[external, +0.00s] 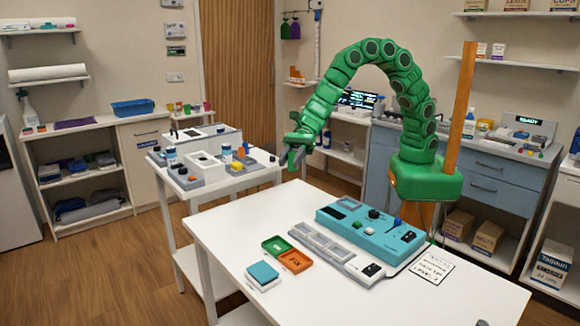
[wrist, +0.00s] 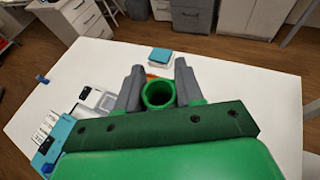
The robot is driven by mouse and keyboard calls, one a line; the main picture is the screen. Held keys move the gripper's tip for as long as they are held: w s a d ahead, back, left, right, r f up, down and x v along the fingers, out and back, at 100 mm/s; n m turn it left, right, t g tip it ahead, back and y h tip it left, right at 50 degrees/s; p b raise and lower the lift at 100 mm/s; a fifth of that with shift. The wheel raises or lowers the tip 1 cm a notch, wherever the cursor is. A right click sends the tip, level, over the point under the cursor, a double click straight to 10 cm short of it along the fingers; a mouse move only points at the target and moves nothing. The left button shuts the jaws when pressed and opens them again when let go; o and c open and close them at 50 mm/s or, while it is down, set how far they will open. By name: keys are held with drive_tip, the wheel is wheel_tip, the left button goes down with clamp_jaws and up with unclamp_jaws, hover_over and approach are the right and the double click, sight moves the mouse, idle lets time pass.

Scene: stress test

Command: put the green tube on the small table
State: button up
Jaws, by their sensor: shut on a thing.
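The green tube (wrist: 158,106) is a hollow round piece, seen end-on between the two grey fingers in the wrist view. My gripper (wrist: 158,88) is shut on it. In the external view my gripper (external: 294,155) hangs at the end of the green arm, raised above the far edge of the front white table.
The front white table (external: 225,222) holds a teal device (external: 372,230), a grey tray strip (external: 322,245), green and orange trays (external: 287,254) and a teal-topped block (external: 263,274). An orange post (external: 461,100) stands beside my arm. The front table's near part is clear.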

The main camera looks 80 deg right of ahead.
drive_tip(key=w+d+r+m+t+h, duration=0.25)
drive_tip(key=w+d, duration=0.35)
drive_tip(key=d, duration=0.7)
drive_tip(key=w+d+r+m+t+h, duration=0.1)
drive_tip(key=w+d+r+m+t, duration=0.15)
drive_tip(key=w+d, duration=0.7)
drive_tip(key=s+d+r+m+t+h, duration=0.2)
drive_tip(key=d+m+h, duration=0.3)
drive_tip(key=d, duration=2.5)
drive_tip(key=shift+m+t+h, duration=0.35)
drive_tip(key=shift+m+t, duration=0.15)
drive_tip(key=shift+t, duration=0.4)
drive_tip(key=shift+r, duration=0.1)
